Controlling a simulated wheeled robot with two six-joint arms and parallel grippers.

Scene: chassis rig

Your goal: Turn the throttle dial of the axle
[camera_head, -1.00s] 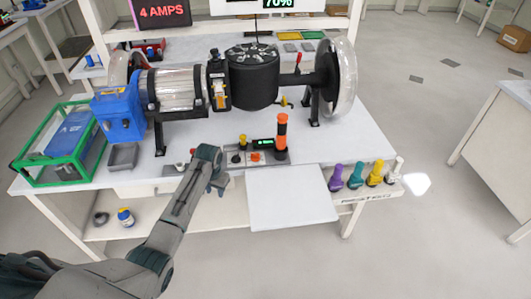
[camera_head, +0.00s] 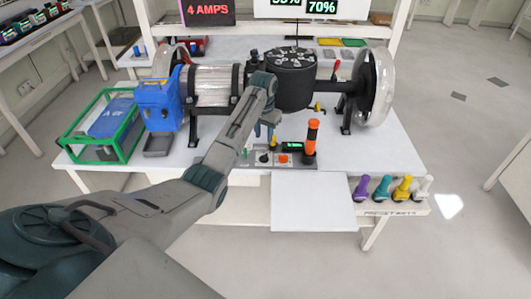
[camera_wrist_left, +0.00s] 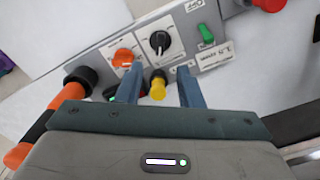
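The control panel (camera_head: 256,164) lies on the front of the table below the axle rig (camera_head: 290,78). In the left wrist view, a black dial (camera_wrist_left: 160,42) with a white pointer mark sits on a white scale label. Next to it are an orange knob (camera_wrist_left: 122,57) and a yellow knob (camera_wrist_left: 157,88). I cannot read which label names the throttle. My left gripper (camera_wrist_left: 160,72) is open above the panel, its fingers straddling the yellow knob in the picture, with the black dial just past the fingertips. Contact cannot be told. My right gripper is not in view.
An upright orange and black handle (camera_head: 311,138) stands at the panel's right end. A green switch (camera_wrist_left: 206,34) and a red button (camera_wrist_left: 269,4) are nearby in the wrist view. A green-framed box (camera_head: 105,130) stands left. Coloured knobs (camera_head: 382,189) line the front right shelf.

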